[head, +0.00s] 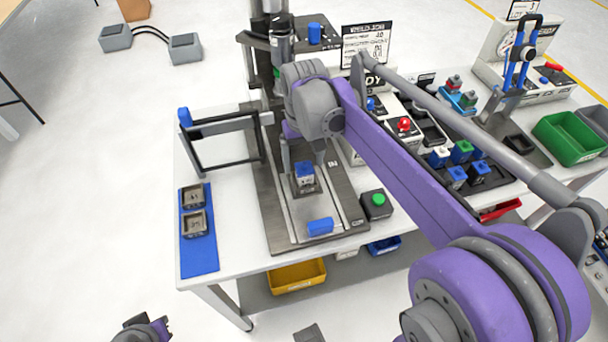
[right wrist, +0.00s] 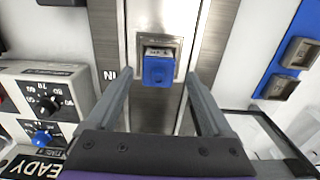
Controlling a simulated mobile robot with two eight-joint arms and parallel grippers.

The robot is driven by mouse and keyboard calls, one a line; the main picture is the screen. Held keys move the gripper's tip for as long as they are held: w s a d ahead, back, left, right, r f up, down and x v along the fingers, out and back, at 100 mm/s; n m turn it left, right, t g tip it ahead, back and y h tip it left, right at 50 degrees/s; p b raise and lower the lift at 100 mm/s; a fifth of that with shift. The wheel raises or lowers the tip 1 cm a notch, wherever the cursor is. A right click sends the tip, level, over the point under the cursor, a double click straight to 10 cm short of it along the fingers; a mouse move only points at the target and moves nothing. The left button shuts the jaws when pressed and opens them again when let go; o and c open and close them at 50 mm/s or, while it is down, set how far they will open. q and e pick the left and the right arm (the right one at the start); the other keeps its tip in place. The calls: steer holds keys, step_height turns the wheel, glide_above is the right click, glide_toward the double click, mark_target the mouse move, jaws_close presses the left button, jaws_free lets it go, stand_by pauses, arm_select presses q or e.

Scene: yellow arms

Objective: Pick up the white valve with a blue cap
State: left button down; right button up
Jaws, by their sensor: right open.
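A small block-shaped valve with a blue cap (head: 305,170) stands in a square fixture on the metal plate of the press. In the right wrist view its blue part (right wrist: 160,71) faces me, with a pale grey-white part behind it. My right gripper (head: 304,160) is open above the valve. In the right wrist view its two fingers (right wrist: 157,85) are spread to either side, with the valve between and slightly beyond their tips. No contact shows. A small purple and dark part of my left arm, perhaps its gripper (head: 147,330), shows at the bottom edge; its jaws are unclear.
A blue block (head: 320,227) lies at the plate's front. A green button box (head: 377,204) stands to its right. A black frame (head: 228,142) and blue mat (head: 196,250) with two metal pieces are left. The press column (head: 262,70) rises behind. More capped pieces (head: 440,157) stand right.

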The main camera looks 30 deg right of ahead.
mark_target(306, 180)
step_height(306, 180, down, 4)
steer(key=shift+d+f, duration=0.1)
steer(key=shift+f, duration=0.05)
steer(key=shift+c, duration=0.3)
jaws_close()
